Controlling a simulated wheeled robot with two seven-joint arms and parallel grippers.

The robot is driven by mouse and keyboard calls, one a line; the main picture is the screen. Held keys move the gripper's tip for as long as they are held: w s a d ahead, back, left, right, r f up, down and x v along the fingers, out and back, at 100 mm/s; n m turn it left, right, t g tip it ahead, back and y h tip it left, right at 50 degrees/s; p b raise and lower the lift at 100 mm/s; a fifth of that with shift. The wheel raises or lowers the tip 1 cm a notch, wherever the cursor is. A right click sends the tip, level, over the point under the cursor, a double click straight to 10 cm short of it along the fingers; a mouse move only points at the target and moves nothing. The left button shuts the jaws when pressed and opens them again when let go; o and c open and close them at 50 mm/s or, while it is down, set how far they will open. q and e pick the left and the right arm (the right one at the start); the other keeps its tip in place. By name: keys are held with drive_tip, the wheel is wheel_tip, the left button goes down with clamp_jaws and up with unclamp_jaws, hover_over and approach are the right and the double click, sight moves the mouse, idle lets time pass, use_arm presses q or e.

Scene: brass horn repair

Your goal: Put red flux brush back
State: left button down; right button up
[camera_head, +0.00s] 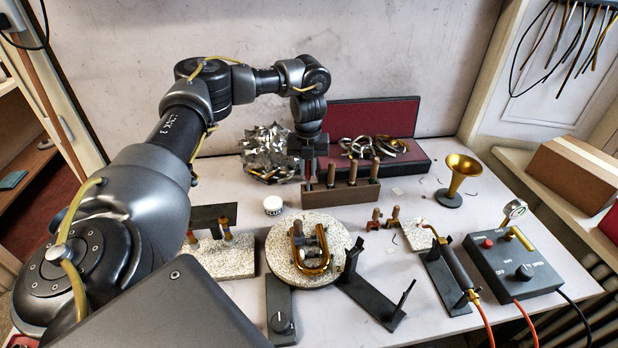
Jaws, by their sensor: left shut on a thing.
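My left gripper (309,168) reaches down over the left end of the brown wooden rack (340,195) at the back middle of the bench. It is shut on a slim upright thing, which I take to be the red flux brush (313,176); the jaws hide most of it and its colour barely shows. Its lower end is at the rack's left end, but I cannot tell whether it sits in a slot. Several cork-brown handles (352,172) stand upright in the rack to its right. My right gripper is not in view.
An open red-lined case (385,118) stands behind the rack.

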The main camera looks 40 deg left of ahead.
sight(308, 179)
use_arm(q)
drive_tip(key=shift+f, duration=0.2)
wheel_tip(308, 179, down, 3)
drive_tip(key=shift+d+f+b, duration=0.15)
drive_tip(key=shift+b, duration=0.15)
drive_tip(key=shift+f, duration=0.45)
drive_tip(key=shift+r, duration=0.1)
drive_tip(key=c, duration=1.4)
unclamp_jaws()
drive_tip(key=shift+o, duration=0.2)
wheel_tip(308, 179, up, 12)
drive_tip(key=shift+r+p, duration=0.1)
drive_tip(key=shift+p, duration=0.65)
